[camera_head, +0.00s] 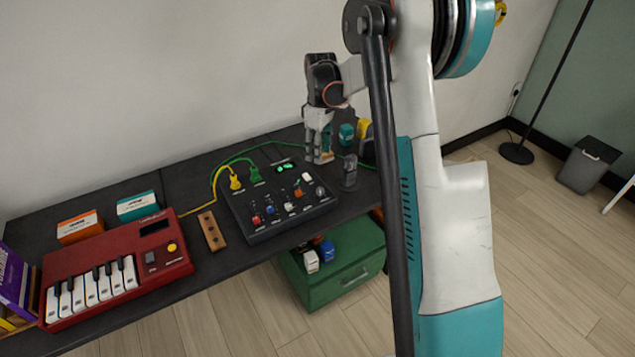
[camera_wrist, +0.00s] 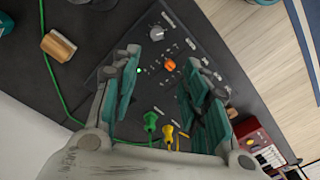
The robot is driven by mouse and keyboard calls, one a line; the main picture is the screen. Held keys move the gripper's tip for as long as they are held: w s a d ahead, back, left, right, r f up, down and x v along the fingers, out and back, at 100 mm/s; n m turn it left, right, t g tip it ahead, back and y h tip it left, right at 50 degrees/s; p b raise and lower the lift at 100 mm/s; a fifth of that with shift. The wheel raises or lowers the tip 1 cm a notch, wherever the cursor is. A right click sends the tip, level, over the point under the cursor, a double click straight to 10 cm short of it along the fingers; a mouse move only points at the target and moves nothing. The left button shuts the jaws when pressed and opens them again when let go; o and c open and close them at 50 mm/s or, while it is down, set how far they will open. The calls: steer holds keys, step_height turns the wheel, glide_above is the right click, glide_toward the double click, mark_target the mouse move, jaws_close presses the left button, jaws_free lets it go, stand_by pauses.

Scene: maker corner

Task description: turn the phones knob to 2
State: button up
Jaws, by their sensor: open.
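The dark mixer (camera_head: 284,232) lies on the desk, with several coloured knobs and a lit green display. A grey knob (camera_head: 320,191) sits near its right end; it also shows in the wrist view (camera_wrist: 157,33) with a pale pointer. An orange knob (camera_wrist: 169,65) appears between my fingertips in the wrist view. The labels are too small to read, so I cannot confirm which knob is phones. My gripper (camera_wrist: 163,58) is open and empty, above the mixer, with its fingers apart. The grey knob appears just beyond the fingertips in the wrist view.
A green plug (camera_head: 256,174) and a yellow plug (camera_head: 235,181) with cables stand in the mixer's back. A red keyboard (camera_head: 115,268) and a wooden block (camera_head: 211,231) lie left. A dark upright object (camera_head: 350,172) stands right of the mixer. A green drawer box (camera_head: 335,288) is below.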

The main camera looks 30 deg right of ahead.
mark_target(320, 188)
steer(key=f+b, duration=0.1)
steer(key=f, duration=0.4)
steer(key=f+b, duration=0.2)
steer(key=f, duration=0.3)
steer(key=f+b, duration=0.1)
steer(key=f, duration=0.4)
steer(key=shift+w+d+f, duration=0.15)
steer(key=shift+d+f, duration=0.1)
steer(key=shift+d, duration=0.1)
jaws_close()
